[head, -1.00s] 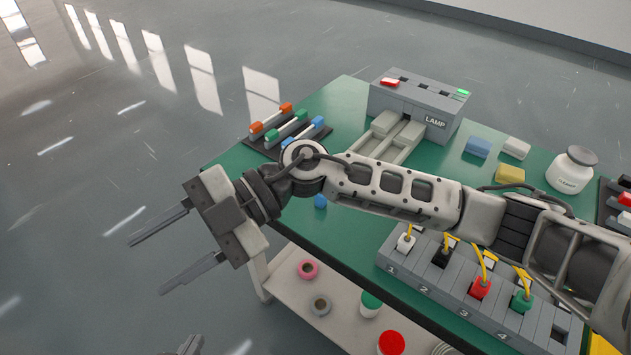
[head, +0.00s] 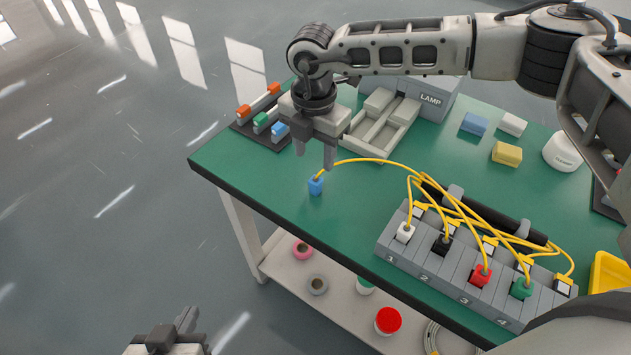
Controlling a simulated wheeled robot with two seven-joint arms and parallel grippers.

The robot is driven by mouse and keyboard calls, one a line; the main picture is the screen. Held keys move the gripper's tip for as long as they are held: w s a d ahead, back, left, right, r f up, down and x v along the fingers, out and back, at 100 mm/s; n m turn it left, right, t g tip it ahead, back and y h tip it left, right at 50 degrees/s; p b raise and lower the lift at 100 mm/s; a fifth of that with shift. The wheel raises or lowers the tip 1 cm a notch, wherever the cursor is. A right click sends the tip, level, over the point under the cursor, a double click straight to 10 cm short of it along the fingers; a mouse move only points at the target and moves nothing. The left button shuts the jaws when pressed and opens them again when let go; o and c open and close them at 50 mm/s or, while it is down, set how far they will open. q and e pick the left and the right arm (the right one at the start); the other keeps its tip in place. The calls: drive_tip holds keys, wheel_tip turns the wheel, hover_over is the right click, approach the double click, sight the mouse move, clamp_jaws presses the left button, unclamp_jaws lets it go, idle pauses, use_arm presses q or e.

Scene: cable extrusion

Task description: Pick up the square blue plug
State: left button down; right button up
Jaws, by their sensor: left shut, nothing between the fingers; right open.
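The square blue plug (head: 316,186) stands on the green table near its front left edge, with a yellow cable (head: 370,160) running from its top to the grey numbered block. My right gripper (head: 315,160) points down above and slightly behind the plug in the picture, with its fingers apart and nothing between them. The fingertips look close to the plug, but I cannot tell the exact height gap. My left gripper (head: 187,325) is at the bottom left, shut and empty, off the table and far from the plug.
The grey block (head: 450,260) holds white, black, red and green plugs with tangled yellow cables. A grey lamp box (head: 430,100) stands at the back. A dark rack (head: 255,128) with colored pieces is left of my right gripper. Table space around the plug is clear.

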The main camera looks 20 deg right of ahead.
sight(316, 180)
wheel_tip(316, 180, down, 2)
drive_tip(key=shift+s+f+p, duration=0.25)
drive_tip(key=shift+f, duration=1.1)
drive_tip(key=shift+s+f+p, duration=0.2)
drive_tip(key=shift+f, duration=1.15)
drive_tip(key=shift+c, duration=0.4)
clamp_jaws()
